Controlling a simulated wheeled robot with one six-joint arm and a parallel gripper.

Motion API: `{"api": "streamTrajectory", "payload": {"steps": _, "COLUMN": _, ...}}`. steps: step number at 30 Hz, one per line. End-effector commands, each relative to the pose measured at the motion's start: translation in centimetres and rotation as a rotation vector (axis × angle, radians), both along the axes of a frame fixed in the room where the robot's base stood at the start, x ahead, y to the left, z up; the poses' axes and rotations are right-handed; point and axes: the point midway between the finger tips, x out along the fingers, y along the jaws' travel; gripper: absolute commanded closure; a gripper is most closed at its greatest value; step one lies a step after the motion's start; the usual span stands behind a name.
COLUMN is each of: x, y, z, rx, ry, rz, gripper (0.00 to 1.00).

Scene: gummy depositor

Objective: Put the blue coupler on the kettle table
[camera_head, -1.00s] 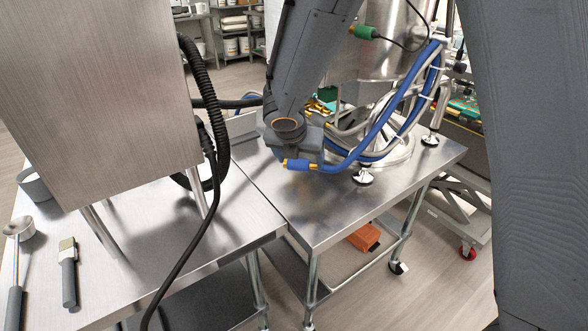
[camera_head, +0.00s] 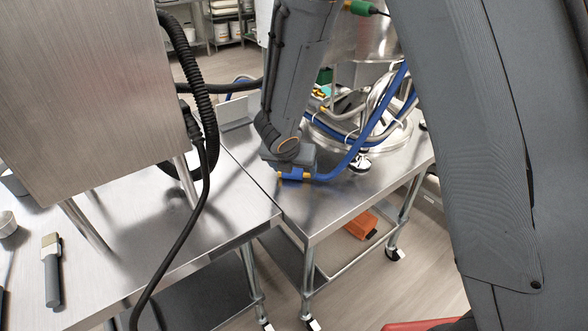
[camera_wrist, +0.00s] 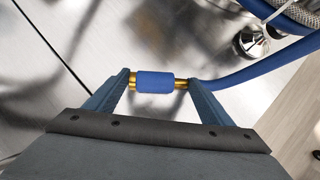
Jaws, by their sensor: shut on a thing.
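The blue coupler (camera_head: 292,174) is a short blue sleeve with brass ends, joined to a blue hose (camera_head: 352,152). In the wrist view the coupler (camera_wrist: 155,82) lies crosswise between the two fingertips of my gripper (camera_wrist: 158,80), which is shut on its brass ends. In the head view my gripper (camera_head: 290,165) holds it over the near left part of the steel kettle table (camera_head: 335,205). The table top also shows in the wrist view (camera_wrist: 150,35). I cannot tell whether the coupler touches the top. The steel kettle (camera_head: 385,55) stands behind on this table.
A second steel table (camera_head: 190,240) adjoins on the left, with a steel cabinet (camera_head: 85,85), a black cable (camera_head: 185,275) and a brush (camera_head: 52,270). Coiled hoses (camera_head: 350,125) lie around the kettle base. An orange box (camera_head: 361,226) sits on the lower shelf. The table's front is clear.

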Motion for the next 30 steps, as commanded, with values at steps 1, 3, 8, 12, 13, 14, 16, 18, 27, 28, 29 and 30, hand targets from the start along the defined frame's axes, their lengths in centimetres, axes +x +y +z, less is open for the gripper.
{"api": "streamTrajectory", "payload": {"steps": 1, "x": 0.0, "y": 0.0, "z": 0.0, "rx": 0.001, "ry": -0.001, "rz": 0.001, "gripper": 0.53}}
{"api": "streamTrajectory", "payload": {"steps": 3, "x": 0.0, "y": 0.0, "z": 0.1, "rx": 0.001, "ry": -0.001, "rz": 0.001, "gripper": 0.53}}
{"api": "streamTrajectory", "payload": {"steps": 8, "x": 0.0, "y": 0.0, "z": 0.0, "rx": 0.001, "ry": -0.001, "rz": 0.001, "gripper": 0.53}}
{"api": "streamTrajectory", "payload": {"steps": 12, "x": 0.0, "y": 0.0, "z": -0.2, "rx": 0.0, "ry": -0.001, "rz": 0.0, "gripper": 0.18}}
{"api": "streamTrajectory", "payload": {"steps": 13, "x": 0.0, "y": 0.0, "z": -0.2, "rx": 0.0, "ry": -0.001, "rz": 0.0, "gripper": 0.13}}
{"api": "streamTrajectory", "payload": {"steps": 14, "x": 0.0, "y": 0.0, "z": -0.2, "rx": 0.0, "ry": -0.001, "rz": 0.0, "gripper": 0.08}}
{"api": "streamTrajectory", "payload": {"steps": 16, "x": 0.0, "y": 0.0, "z": -0.2, "rx": 0.0, "ry": -0.001, "rz": 0.0, "gripper": 0.06}}
{"api": "streamTrajectory", "payload": {"steps": 18, "x": 0.0, "y": 0.0, "z": -0.2, "rx": 0.0, "ry": -0.001, "rz": 0.0, "gripper": 0.06}}
{"api": "streamTrajectory", "payload": {"steps": 27, "x": 0.0, "y": 0.1, "z": 0.4, "rx": 0.0, "ry": -0.002, "rz": 0.001, "gripper": 0.06}}
{"api": "streamTrajectory", "payload": {"steps": 28, "x": -0.2, "y": 0.1, "z": 0.6, "rx": 0.001, "ry": -0.003, "rz": 0.001, "gripper": 0.06}}
{"api": "streamTrajectory", "payload": {"steps": 29, "x": -0.4, "y": 0.2, "z": 1.0, "rx": 0.001, "ry": -0.003, "rz": 0.002, "gripper": 0.06}}
{"api": "streamTrajectory", "payload": {"steps": 30, "x": -0.7, "y": 0.3, "z": 1.5, "rx": 0.002, "ry": -0.005, "rz": 0.001, "gripper": 0.06}}
